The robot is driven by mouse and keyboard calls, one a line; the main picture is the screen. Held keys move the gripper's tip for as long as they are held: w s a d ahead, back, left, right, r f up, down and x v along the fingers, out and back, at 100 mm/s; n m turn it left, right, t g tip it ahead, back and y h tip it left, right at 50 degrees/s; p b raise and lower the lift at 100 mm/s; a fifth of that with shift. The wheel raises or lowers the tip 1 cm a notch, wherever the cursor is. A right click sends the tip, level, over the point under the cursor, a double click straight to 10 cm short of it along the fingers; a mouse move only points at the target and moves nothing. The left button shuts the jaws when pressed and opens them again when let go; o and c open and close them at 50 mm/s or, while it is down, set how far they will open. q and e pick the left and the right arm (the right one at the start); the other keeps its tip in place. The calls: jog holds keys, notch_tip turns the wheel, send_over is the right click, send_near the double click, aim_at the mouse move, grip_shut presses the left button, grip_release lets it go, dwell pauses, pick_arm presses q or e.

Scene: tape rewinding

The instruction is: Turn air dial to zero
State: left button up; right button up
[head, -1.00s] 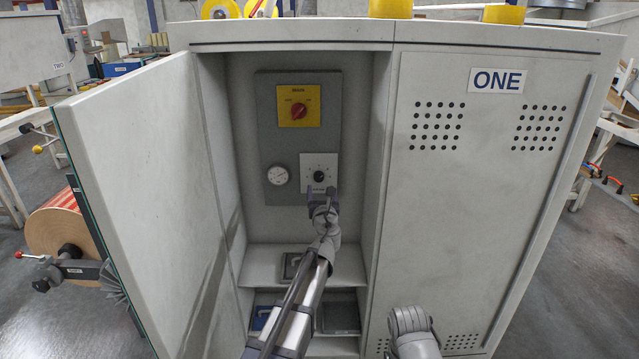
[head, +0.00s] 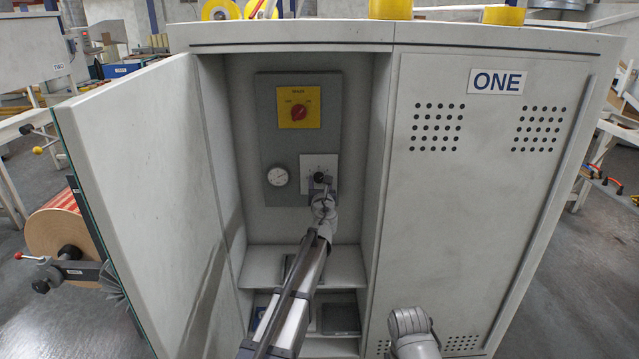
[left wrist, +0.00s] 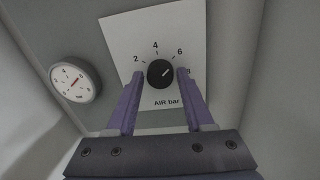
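The air dial (head: 319,177) is a round black knob on a white square plate (head: 308,164) inside the open cabinet. In the left wrist view the dial (left wrist: 160,73) carries a white mark pointing to the upper right, roughly toward the 6. The plate reads 2, 4, 6 and "AIR bar"; a further number at the right is partly hidden by a finger. My left gripper (head: 322,190) is at the dial. Its fingers (left wrist: 161,72) stand open on either side of the knob, with small gaps visible. My right gripper is not visible; only a grey part of the right arm shows.
A round pressure gauge (head: 278,177) sits left of the plate, and it also shows in the left wrist view (left wrist: 75,81). A red switch on a yellow plate (head: 299,106) is above. The open door (head: 145,190) and cabinet walls bound the space; a shelf (head: 345,268) lies below.

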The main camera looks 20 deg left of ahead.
pick_arm(q)
grip_shut()
